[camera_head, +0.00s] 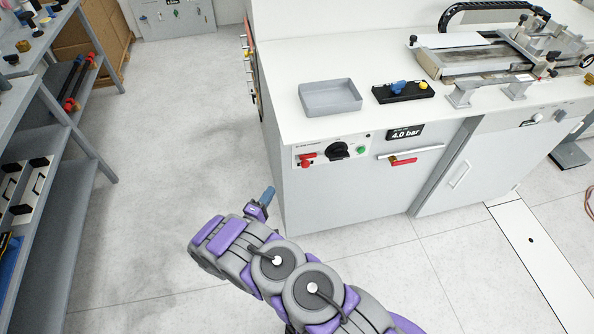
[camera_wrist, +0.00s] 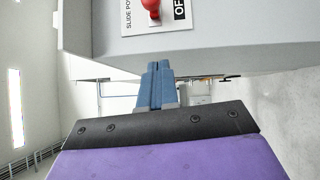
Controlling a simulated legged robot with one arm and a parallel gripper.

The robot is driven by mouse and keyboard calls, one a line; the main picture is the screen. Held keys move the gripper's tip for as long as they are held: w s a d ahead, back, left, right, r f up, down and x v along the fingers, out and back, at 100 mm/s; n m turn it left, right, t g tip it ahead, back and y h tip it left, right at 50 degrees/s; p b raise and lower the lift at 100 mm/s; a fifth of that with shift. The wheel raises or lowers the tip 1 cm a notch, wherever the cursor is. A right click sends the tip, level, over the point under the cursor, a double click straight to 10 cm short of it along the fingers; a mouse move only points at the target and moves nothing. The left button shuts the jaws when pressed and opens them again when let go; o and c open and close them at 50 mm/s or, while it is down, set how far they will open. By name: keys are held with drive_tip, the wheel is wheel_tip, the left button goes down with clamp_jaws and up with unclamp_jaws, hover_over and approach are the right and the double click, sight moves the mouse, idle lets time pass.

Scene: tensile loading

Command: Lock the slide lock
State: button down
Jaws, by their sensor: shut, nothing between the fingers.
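I cannot tell for certain which part is the slide lock. On the front of the white cabinet (camera_head: 345,195) there is a control panel with a red lever (camera_head: 307,160), a black rotary knob (camera_head: 338,151) and a green button (camera_head: 361,150). To its right a red handle (camera_head: 403,161) sits under a pale bar. In the wrist view a red knob (camera_wrist: 151,8) shows at the top edge, beside lettering that reads "SLIDE PO" and "OF", cut off. My gripper (camera_head: 267,194) has blue fingers, shut and empty, left of and below the panel; they also show in the wrist view (camera_wrist: 157,68), apart from the knob.
A machine with a slide (camera_head: 480,58) is at the right. Shelves (camera_head: 45,210) stand at the left. The floor (camera_head: 170,130) between is clear.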

drive_tip(key=shift+s+d+f+h, duration=0.25)
drive_tip(key=shift+s+d+h, duration=0.1)
drive_tip(key=shift+s, duration=0.25)
drive_tip(key=shift+w, duration=0.1)
drive_tip(key=s+d+b+x, duration=0.1)
drive_tip(key=d+b+x, duration=0.1)
drive_tip(key=x, duration=1)
drive_tip(key=shift+w+d+r+b, duration=0.2)
drive_tip(key=shift+d+r+b, duration=0.15)
drive_tip(key=shift+b, duration=0.35)
drive_tip(key=shift+w+d+p, duration=0.15)
drive_tip(key=shift+w+d, duration=0.15)
drive_tip(key=shift+d, duration=0.7)
drive_tip(key=shift+w+d+p, duration=0.15)
drive_tip(key=shift+w+d, duration=0.1)
drive_tip(key=shift+d, duration=0.7)
drive_tip(key=shift+d, duration=0.1)
